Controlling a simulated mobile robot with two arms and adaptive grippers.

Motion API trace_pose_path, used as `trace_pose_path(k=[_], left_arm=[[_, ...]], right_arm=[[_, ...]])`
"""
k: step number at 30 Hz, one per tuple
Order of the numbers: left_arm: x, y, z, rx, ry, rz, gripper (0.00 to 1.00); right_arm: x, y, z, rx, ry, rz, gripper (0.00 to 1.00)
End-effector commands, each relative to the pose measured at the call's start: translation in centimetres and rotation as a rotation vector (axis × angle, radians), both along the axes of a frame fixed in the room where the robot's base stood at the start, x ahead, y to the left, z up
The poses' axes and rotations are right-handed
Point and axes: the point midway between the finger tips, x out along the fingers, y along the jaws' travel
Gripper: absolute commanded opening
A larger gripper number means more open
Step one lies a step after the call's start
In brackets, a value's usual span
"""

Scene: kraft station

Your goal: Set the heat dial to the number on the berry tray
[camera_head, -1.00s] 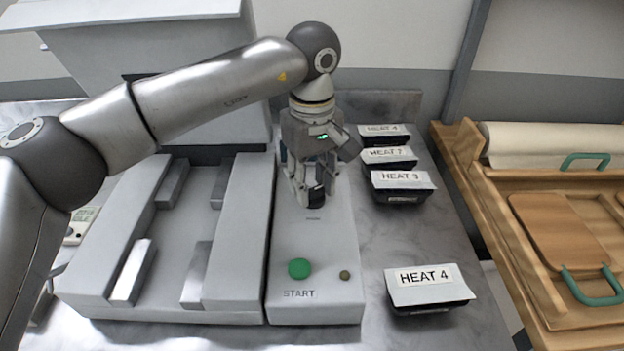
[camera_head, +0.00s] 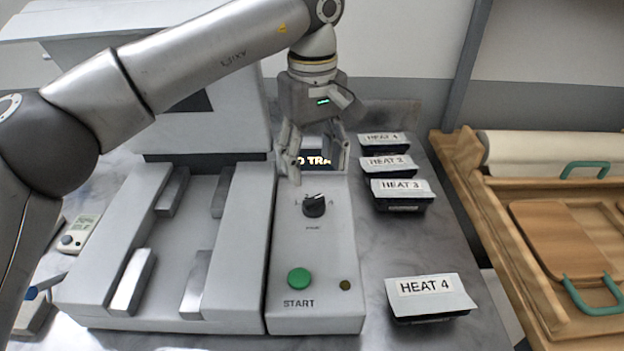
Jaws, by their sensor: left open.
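The heat dial (camera_head: 314,206) is a black knob on the grey control panel (camera_head: 340,250). Its pointer seems to aim up and slightly right; the small marks around it are too blurred to read. My left gripper (camera_head: 314,172) is open and empty, above and behind the dial, apart from it. It partly covers a lit display (camera_head: 322,159) that shows part of "NO TRAY". The tray nearest me (camera_head: 425,300) is labelled HEAT 4. Behind it stand trays labelled HEAT 3 (camera_head: 402,195), HEAT 2 (camera_head: 388,166) and one blurred, perhaps HEAT 4 (camera_head: 384,141). The trays' contents are hidden. My right gripper is out of view.
A green START button (camera_head: 299,278) and a small dark lamp (camera_head: 345,286) sit at the panel's front. The sealing machine's bed (camera_head: 245,240) with metal blocks is left of it. A wooden bench (camera_head: 490,200) with boards and green handles stands at the right.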

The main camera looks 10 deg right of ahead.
Motion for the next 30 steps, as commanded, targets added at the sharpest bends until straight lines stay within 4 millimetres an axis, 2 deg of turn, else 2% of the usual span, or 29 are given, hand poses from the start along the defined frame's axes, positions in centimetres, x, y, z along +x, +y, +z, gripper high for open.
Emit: trace_pose_path(k=[3,9,22,26,30], left_arm=[[0.0,0.0,2.4,-0.001,-0.003,0.002,0.57],[0.0,0.0,4.6,0.0,0.0,0.0,0.57],[0.0,0.0,5.2,0.0,0.001,0.0,0.57],[0.0,0.0,6.8,0.0,0.0,0.0,0.57],[0.0,0.0,10.0,0.0,0.0,0.0,0.57]], right_arm=[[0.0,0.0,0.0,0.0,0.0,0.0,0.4],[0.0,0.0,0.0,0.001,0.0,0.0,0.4],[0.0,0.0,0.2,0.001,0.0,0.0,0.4],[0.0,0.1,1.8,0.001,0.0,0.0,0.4],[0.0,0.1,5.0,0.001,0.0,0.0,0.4]])
